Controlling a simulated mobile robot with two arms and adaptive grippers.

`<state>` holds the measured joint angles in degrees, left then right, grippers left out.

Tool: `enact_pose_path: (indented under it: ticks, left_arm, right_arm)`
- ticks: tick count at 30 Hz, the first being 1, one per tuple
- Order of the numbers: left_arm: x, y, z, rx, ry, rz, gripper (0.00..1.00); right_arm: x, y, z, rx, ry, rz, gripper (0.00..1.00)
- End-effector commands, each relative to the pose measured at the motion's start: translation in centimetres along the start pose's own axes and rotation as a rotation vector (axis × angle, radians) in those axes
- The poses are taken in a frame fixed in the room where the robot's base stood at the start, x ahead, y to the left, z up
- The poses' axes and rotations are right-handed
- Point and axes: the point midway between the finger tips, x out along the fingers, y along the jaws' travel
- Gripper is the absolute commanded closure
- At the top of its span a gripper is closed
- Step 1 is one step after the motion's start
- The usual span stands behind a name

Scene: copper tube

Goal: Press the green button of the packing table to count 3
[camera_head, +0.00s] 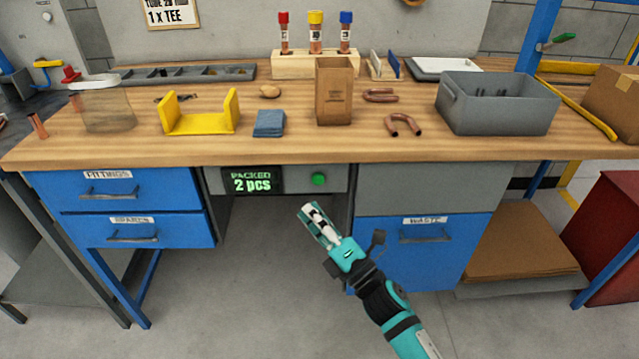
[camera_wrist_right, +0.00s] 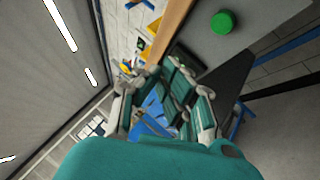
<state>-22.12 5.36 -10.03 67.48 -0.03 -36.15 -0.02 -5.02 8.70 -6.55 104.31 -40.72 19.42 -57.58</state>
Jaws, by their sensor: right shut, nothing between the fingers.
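The green button (camera_head: 319,179) sits on the grey front panel below the edge of the packing table (camera_head: 290,148). It also shows in the right wrist view (camera_wrist_right: 222,22), apart from the fingers. The counter display (camera_head: 252,180) left of the button reads "PACKED 2 pcs". My right gripper (camera_head: 312,212) is shut and empty, just below the button and in front of the table. Its fingers (camera_wrist_right: 165,100) also show in the right wrist view. My left gripper is not in view.
Blue drawers (camera_head: 130,190) flank the left of the open knee space, and a blue waste drawer (camera_head: 424,250) is on the right. A paper bag (camera_head: 334,92), copper bends (camera_head: 403,124) and a grey bin (camera_head: 498,104) stand on the tabletop. The space around my right gripper is clear.

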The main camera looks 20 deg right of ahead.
Motion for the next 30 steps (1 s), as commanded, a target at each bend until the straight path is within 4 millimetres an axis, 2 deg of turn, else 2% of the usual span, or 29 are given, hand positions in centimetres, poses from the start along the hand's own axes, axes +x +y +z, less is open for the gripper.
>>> enact_pose_path:
  ticks: [3,10,23,30]
  left_arm:
    - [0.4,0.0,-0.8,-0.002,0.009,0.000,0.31]
    - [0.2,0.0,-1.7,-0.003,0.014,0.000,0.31]
    - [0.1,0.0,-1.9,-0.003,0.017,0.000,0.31]
    - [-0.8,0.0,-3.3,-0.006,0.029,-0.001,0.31]
  right_arm:
    - [-0.4,-0.3,-0.8,0.105,-0.094,0.040,1.00]
    - [-1.0,-0.6,-0.9,0.212,-0.224,0.074,1.00]
    - [-1.0,-0.6,-0.8,0.224,-0.243,0.077,1.00]
    - [0.1,-1.4,0.0,0.223,-0.241,0.078,1.00]
